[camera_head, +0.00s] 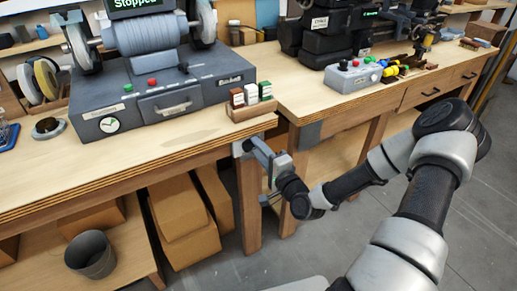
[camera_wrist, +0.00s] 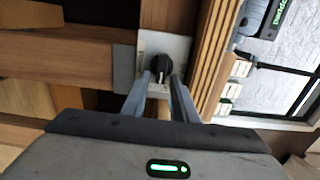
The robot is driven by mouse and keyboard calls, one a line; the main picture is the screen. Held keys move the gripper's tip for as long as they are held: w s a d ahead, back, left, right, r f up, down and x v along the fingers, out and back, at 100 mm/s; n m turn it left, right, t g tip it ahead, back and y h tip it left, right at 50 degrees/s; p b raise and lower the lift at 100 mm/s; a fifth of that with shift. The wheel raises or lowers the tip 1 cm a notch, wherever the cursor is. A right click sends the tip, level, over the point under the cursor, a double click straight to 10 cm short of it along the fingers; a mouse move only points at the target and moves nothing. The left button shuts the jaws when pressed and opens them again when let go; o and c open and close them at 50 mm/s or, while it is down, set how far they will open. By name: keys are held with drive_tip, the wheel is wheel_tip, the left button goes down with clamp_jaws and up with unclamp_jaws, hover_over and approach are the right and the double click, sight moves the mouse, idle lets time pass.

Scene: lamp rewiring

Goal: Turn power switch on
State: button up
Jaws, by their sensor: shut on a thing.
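The power switch is a black rotary knob (camera_wrist: 159,62) on a pale plate (camera_wrist: 181,46), mounted on the wooden frame below the bench top. In the wrist view my gripper (camera_wrist: 160,78) has one finger on each side of the knob and is shut on it. In the head view my gripper (camera_head: 252,149) reaches the bench's front corner, just under the top edge, and hides most of the switch. A display (camera_head: 140,3) on the grey machine reads "Stopped" in green.
The grey machine (camera_head: 205,92) with wheels and buttons stands on the left bench (camera_head: 190,140). A small wooden rack (camera_head: 252,110) of coloured blocks sits near the bench corner. A control box (camera_head: 353,76) stands on the right bench. Boxes (camera_head: 183,215) and a bucket (camera_head: 90,254) are below.

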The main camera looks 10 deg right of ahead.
clamp_jaws()
drive_tip(key=o, duration=0.7)
unclamp_jaws()
drive_tip(key=shift+c, duration=0.2)
drive_tip(key=p+v, duration=0.1)
drive_tip(key=v, duration=1.6)
drive_tip(key=shift+s+p, duration=0.25)
drive_tip(key=shift+p, duration=0.1)
